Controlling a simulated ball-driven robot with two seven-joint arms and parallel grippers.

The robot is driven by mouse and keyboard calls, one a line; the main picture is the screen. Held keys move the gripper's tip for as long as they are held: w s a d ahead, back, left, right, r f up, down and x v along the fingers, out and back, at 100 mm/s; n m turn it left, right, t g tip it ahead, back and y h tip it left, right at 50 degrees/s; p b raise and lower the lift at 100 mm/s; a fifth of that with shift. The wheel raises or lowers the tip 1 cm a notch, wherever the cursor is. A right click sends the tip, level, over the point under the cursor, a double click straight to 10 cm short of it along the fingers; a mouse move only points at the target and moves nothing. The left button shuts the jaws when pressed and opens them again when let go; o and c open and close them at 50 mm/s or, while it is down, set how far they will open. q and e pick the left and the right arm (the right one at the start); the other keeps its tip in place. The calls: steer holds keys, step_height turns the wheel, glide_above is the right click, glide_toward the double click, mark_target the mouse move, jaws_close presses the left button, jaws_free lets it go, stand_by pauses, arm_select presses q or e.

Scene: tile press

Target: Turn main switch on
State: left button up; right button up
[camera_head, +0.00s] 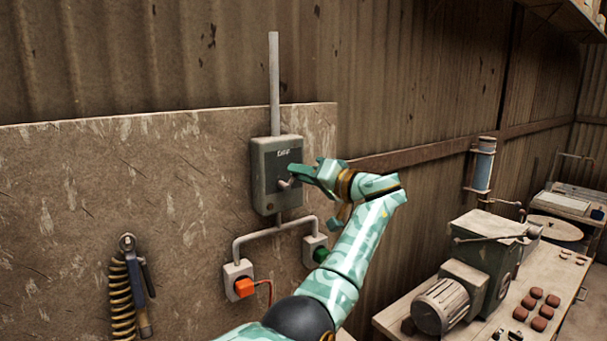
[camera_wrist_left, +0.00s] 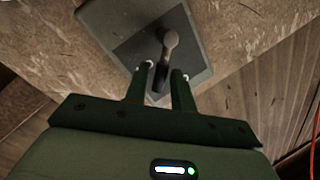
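The main switch is a grey-green box (camera_head: 268,190) on the wall board, with a conduit running up from its top. My left gripper (camera_head: 293,176) is right at the front of the box, at the lever. In the left wrist view its two fingers (camera_wrist_left: 163,80) are apart, with the lever's dark shaft between or just beyond their tips; firm contact is not visible. My right gripper is out of view.
A coiled yellow-black hose (camera_head: 122,295) hangs at left. A bench with a motor machine (camera_head: 480,265) and red tiles (camera_head: 536,304) stands at right.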

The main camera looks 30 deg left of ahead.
arm_select(q)
jaws_close()
steer(key=shift+f, duration=0.1)
steer(key=shift+w+d+f+m+t+y+b, duration=0.1)
steer(key=shift+w+f+m+t+y+b, duration=0.35)
steer(key=shift+m, duration=1.2)
steer(key=shift+s+d+f+m+t+y+b, duration=0.1)
steer(key=shift+f+m+y+b, duration=0.35)
steer(key=shift+m, duration=1.15)
steer(key=shift+w+f+m+t+y+b, duration=0.1)
steer(key=shift+w+f+m+t+b, duration=0.15)
steer(key=shift+f+m, duration=0.95)
steer(key=shift+r+m, duration=0.45)
steer(key=shift+m, duration=0.2)
steer(key=shift+o, duration=1.8)
jaws_free()
